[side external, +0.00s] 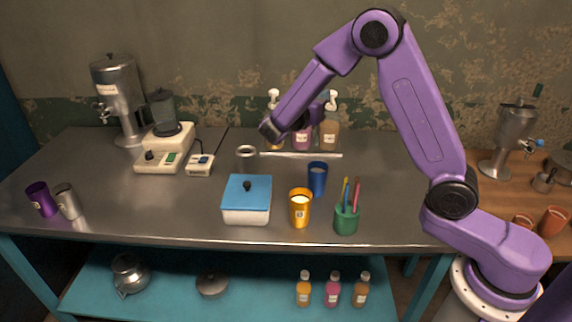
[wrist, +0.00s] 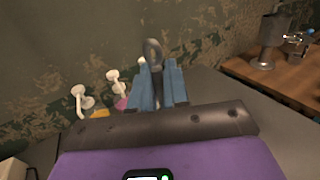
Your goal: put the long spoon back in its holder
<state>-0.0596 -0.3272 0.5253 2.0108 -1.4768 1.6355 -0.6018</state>
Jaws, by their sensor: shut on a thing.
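In the wrist view, my gripper (wrist: 159,72) has its blue fingers shut on a dark grey piece with a looped end (wrist: 153,48), which looks like the long spoon's handle. The loop stands up between the fingertips; the rest of the spoon is hidden. In the side view, my wrist is over the back of the steel table, in front of the pump bottles, and the held piece is hard to make out. A small open metal cylinder (side external: 246,158) stands below and left of my wrist and may be the holder; its inside cannot be seen clearly.
Several pump bottles (side external: 329,132) stand at the back. A thin pale bar (side external: 300,155) lies before them. Nearby are a blue cup (side external: 317,180), a yellow cup (side external: 300,210), a green pencil cup (side external: 346,219) and a blue-lidded box (side external: 247,213). The table's left middle is clear.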

